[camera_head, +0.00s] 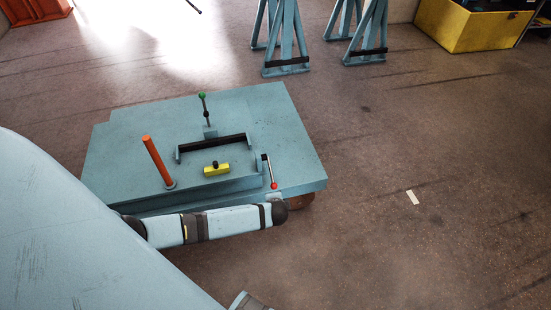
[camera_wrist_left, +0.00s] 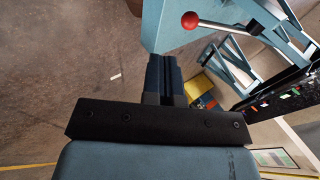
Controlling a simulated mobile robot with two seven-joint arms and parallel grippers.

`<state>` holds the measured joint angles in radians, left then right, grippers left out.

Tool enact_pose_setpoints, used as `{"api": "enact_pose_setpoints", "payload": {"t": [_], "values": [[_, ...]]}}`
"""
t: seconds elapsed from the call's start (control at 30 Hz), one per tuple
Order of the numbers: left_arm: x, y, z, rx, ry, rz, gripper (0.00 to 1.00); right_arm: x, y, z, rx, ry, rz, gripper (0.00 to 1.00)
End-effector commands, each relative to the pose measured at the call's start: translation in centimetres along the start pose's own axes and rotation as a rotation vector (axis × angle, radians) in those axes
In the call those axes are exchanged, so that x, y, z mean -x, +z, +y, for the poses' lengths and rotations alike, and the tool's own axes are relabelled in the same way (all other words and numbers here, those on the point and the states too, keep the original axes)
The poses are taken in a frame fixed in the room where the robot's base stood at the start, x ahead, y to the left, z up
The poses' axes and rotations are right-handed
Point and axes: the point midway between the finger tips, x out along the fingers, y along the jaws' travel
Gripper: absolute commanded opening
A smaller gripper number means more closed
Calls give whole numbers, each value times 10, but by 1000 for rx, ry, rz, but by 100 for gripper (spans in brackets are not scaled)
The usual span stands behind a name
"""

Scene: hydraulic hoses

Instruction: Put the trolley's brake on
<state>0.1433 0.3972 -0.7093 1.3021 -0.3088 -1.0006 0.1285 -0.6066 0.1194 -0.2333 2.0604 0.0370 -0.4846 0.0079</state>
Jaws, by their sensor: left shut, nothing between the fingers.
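The trolley (camera_head: 105,150) is a flat light-blue platform in the head view, and part of its deck shows at the top of the left wrist view (camera_wrist_left: 165,22). A thin lever with a red ball (camera_head: 274,185) sits at its front right; the red ball (camera_wrist_left: 190,20) also shows in the wrist view. A lever with a green knob (camera_head: 202,96) stands upright farther back. I cannot tell from looks which control is the brake. My left gripper (camera_wrist_left: 163,62) is shut and empty, just short of the red ball in the wrist picture, apparently apart from it. My right gripper is out of view.
The trolley also carries an orange post (camera_head: 157,160), a black bar handle (camera_head: 213,146) and a yellow block (camera_head: 216,170). My left arm crosses its front edge. Blue stands (camera_head: 285,50) and a yellow crate (camera_head: 470,28) are at the back.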

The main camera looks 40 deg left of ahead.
Motion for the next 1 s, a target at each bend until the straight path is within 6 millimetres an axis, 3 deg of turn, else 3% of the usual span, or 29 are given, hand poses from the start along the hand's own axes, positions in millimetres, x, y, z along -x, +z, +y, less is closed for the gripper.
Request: {"api": "enact_pose_setpoints", "payload": {"t": [0.1,0.23,1.0], "values": [[17,0,6,1,2,1,0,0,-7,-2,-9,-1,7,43],[26,0,8,1,0,1,0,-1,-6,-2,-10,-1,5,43],[28,0,10,1,1,0,0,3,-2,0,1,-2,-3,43]]}}
